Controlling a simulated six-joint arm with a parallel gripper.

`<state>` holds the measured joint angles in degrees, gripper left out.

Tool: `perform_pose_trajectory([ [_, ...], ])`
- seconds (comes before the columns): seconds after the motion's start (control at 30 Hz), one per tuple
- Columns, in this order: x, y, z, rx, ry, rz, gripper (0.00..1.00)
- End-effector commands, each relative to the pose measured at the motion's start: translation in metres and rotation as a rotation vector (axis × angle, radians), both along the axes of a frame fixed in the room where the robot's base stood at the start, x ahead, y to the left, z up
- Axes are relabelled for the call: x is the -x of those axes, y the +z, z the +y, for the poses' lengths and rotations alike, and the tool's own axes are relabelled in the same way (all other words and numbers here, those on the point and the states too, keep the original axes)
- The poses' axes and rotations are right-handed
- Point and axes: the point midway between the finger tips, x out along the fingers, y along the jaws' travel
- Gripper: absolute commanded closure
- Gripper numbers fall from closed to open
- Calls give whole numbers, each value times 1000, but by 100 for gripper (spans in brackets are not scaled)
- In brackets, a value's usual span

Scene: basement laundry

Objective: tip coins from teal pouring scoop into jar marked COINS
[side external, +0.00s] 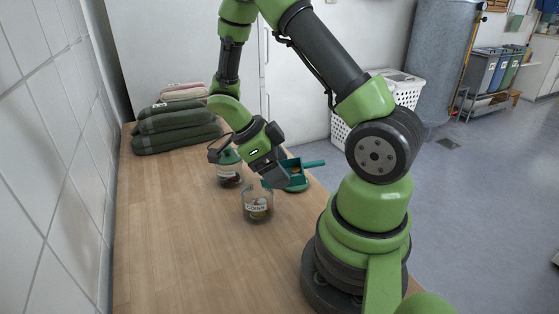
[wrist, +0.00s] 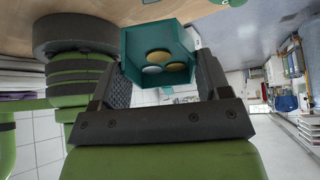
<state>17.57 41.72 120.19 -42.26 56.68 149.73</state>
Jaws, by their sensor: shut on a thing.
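The teal pouring scoop (side external: 296,166) is in my gripper (side external: 276,177), raised above the wooden counter. Its handle points right in the side view. In the wrist view, the scoop (wrist: 136,46) sits between the two dark fingers of my gripper (wrist: 163,82), and coins (wrist: 158,62), gold and silver, lie inside it. The clear glass jar marked COINS (side external: 257,206) stands upright on the counter, in front of and left of the scoop in the side view. Some contents show low in the jar, but I cannot tell what they are.
A second labelled jar (side external: 229,168) with a green top stands behind the COINS jar. A teal round piece (side external: 298,186) shows below the scoop. Folded green towels (side external: 175,130) are stacked at the back left. The front counter (side external: 185,250) is clear.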

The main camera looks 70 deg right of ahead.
Motion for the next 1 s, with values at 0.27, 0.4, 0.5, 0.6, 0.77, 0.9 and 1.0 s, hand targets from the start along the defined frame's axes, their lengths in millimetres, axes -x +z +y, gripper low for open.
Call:
perform_pose_trajectory([
  [0.27, -13, 2, 5, 102, 4, 260, 54],
  [0.4, -19, 3, 7, 152, 5, 387, 54],
  [0.5, -22, 3, 9, 183, 4, 468, 54],
  [0.6, -25, 4, 10, 207, 3, 531, 54],
  [0.77, -28, 5, 11, 232, 4, 596, 54],
  [0.9, -29, 5, 11, 239, 1, 618, 54],
  [1.0, -29, 5, 11, 240, 1, 620, 54],
])
